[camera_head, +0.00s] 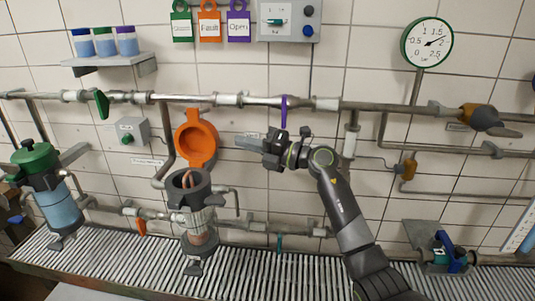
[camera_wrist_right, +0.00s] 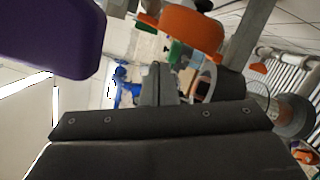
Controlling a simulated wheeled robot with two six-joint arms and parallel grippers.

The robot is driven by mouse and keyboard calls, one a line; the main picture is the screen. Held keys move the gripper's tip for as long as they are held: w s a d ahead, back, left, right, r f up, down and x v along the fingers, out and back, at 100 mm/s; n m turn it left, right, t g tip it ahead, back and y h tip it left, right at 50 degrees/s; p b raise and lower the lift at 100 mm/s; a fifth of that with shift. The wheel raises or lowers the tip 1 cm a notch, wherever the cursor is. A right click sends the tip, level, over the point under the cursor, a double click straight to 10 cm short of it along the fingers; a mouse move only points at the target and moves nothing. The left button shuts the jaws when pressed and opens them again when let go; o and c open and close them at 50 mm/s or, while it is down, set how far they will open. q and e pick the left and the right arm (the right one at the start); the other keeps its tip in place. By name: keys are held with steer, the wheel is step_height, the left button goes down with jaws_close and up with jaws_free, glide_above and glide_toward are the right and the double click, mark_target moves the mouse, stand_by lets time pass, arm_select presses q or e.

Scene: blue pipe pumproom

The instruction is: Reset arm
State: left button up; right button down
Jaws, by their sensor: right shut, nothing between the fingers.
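My right arm rises from the bottom right in the head view. Its right gripper (camera_head: 246,143) points left in front of the tiled wall, shut and empty. It is below the upper pipe and just left of the purple valve handle (camera_head: 284,111). In the right wrist view the shut gripper fingers (camera_wrist_right: 158,85) show in the middle, and a large purple part (camera_wrist_right: 50,38) is close at the upper left. My left arm and gripper are not in view.
An open filter housing (camera_head: 198,222) with an orange lid (camera_head: 197,137) stands left of my gripper. A closed housing (camera_head: 57,195) with a green lid is at far left. A gauge (camera_head: 427,43), shelf (camera_head: 110,61) and tags (camera_head: 209,20) are above. A slatted grating (camera_head: 290,258) runs below.

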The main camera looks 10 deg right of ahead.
steer(key=s+d+f+m+t+h+b, duration=0.1)
steer(key=s+d+f+m+t+h, duration=0.2)
steer(key=s+d+m+t+h, duration=0.45)
steer(key=s+d+f+m+t+h, duration=0.2)
steer(key=d+m+t+h, duration=0.3)
steer(key=d+m, duration=0.6)
steer(key=s+d+f+m+g+h, duration=0.3)
steer(key=s+d+f+m+h, duration=0.25)
steer(key=f+m, duration=0.2)
steer(key=s+d+f+m+g+h, duration=0.35)
steer(key=s+f+m, duration=0.25)
steer(key=f, duration=0.2)
steer(key=s+a+f+m+g+y, duration=0.1)
steer(key=s+a+f+g+y, duration=0.1)
steer(key=s+f+g, duration=0.8)
steer(key=s+a+f+m+g+y, duration=0.2)
steer(key=s+f, duration=0.3)
steer(key=s, duration=1.1)
step_height(320, 180, down, 25)
steer(key=d+g, duration=0.1)
steer(key=d, duration=0.1)
steer(key=s+a+f+g, duration=0.1)
steer(key=s+f, duration=1.4)
steer(key=shift+s+a+f+g, duration=0.15)
steer(key=shift+a+f+g, duration=0.15)
steer(key=shift+a+f, duration=0.05)
